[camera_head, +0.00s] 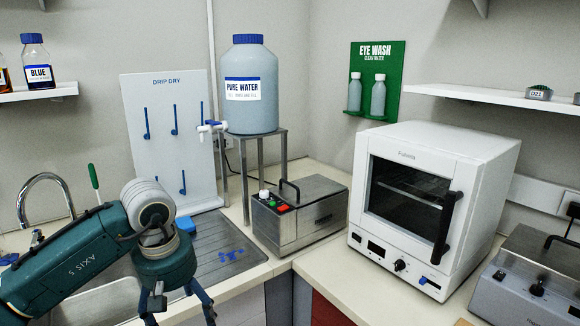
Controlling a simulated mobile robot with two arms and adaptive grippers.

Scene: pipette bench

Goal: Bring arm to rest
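My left arm (70,262) comes in from the left, teal with a pale ringed joint. It reaches over the sink area at the lower left. My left gripper (180,312) points down near the bottom edge of the picture. Its fingers are spread apart and nothing shows between them; the lowest ends are at or past the picture's edge. My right arm and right gripper are not in view.
The sink drainer (222,250) lies beside and behind my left gripper. A tap (48,180) and a drip-dry board (148,110) stand behind. A steel bath (305,215), white oven (425,200) and pure-water tank (250,110) on a stand occupy the counter.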

